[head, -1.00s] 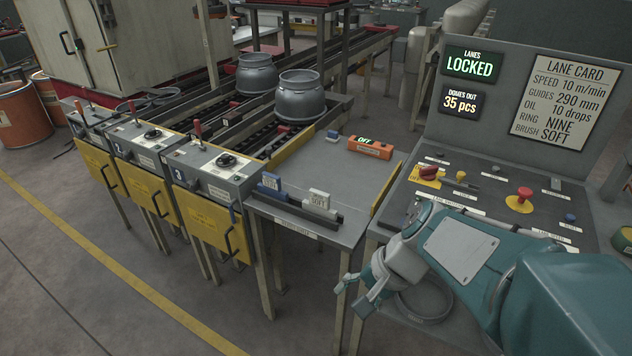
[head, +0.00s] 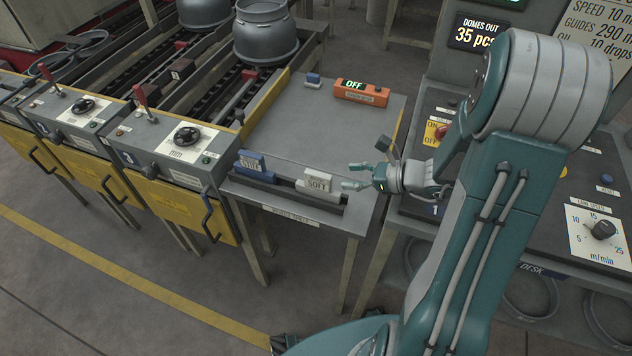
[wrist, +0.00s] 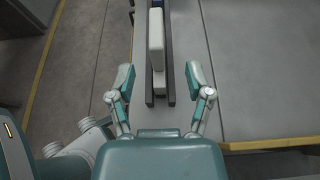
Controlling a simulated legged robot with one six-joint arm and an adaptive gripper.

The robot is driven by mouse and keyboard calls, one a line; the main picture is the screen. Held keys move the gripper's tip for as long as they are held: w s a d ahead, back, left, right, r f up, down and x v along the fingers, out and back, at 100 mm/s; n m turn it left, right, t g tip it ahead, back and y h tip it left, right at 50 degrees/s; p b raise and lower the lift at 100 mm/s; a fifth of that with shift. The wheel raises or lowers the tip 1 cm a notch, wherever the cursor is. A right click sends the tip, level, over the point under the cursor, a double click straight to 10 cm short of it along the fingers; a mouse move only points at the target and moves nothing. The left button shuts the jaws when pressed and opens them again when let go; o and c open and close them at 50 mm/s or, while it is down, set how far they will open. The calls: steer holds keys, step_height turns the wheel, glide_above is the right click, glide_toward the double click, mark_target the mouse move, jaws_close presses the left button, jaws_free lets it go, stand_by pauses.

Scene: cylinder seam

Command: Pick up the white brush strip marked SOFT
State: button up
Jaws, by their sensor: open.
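The white brush strip marked SOFT (head: 319,188) stands upright in the right part of a dark rack (head: 347,201) at the front of the grey table. A blue brush strip (head: 256,162), its label hard to read, stands to its left in the same rack. My gripper (head: 367,172) is open and empty, just right of the white strip and pointing towards it. In the wrist view, the white strip (wrist: 157,40) runs away from between my open fingers (wrist: 155,85). The fingers appear on either side of its near end and apart from it.
An orange device reading OFF (head: 362,91) and a small blue-and-grey block (head: 313,80) sit at the table's back. The middle of the table is clear. A control desk (head: 595,185) stands close on the right; a machine with yellow front panels (head: 185,207) is on the left.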

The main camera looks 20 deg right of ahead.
mark_target(326, 175)
steer(key=x, duration=0.3)
steer(key=shift+w+a+f, duration=0.1)
steer(key=shift+a+f, duration=0.05)
steer(key=x, duration=0.5)
steer(key=shift+a, duration=0.3)
jaws_close()
